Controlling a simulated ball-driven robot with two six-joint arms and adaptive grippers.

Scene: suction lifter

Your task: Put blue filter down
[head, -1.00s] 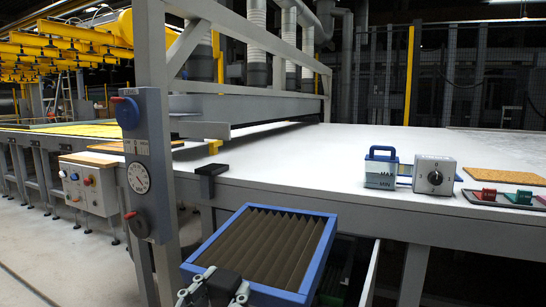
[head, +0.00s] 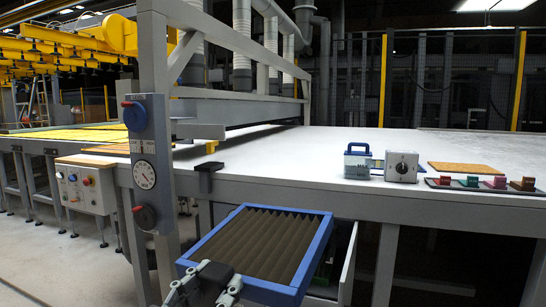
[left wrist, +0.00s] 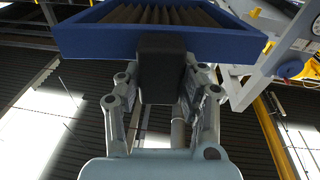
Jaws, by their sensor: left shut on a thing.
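The blue filter (head: 262,243) is a blue square frame around dark brown pleats. In the head view it is held at the lower middle, tilted, in front of the white table's (head: 285,150) front edge. My right gripper is in neither view.
A blue-handled block (head: 357,160) and a grey dial box (head: 401,167) stand on the table. An orange-brown board (head: 464,168) and a tray with several coloured pieces (head: 481,185) lie to the right. A grey post with a gauge (head: 145,175) stands left of the filter. The table's middle is clear.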

